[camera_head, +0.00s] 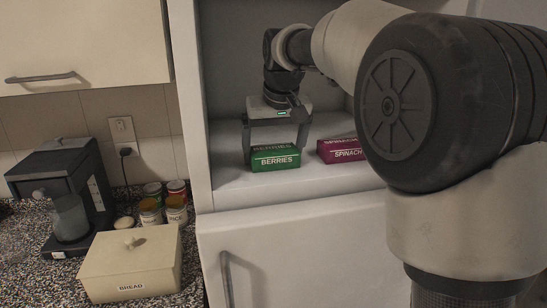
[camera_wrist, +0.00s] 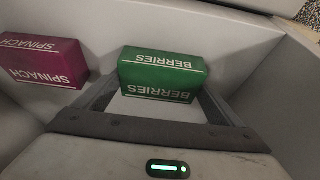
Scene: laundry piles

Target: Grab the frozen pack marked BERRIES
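The green pack marked BERRIES (camera_head: 276,161) lies on the white shelf of the open compartment. In the wrist view the pack (camera_wrist: 162,72) is ahead of the gripper, with BERRIES lettering on two faces. My gripper (camera_head: 273,152) points down over the pack, its fingers wide apart, one near each end of it. In the wrist view the gripper's fingertips (camera_wrist: 160,88) are at the pack's left and right near corners. I cannot tell whether they touch it. The gripper's palm is clear of the pack.
Compartment walls (camera_head: 198,110) stand close on the left. On the counter are a coffee machine (camera_head: 62,190), several cans (camera_head: 176,209) and a BREAD box (camera_head: 130,262).

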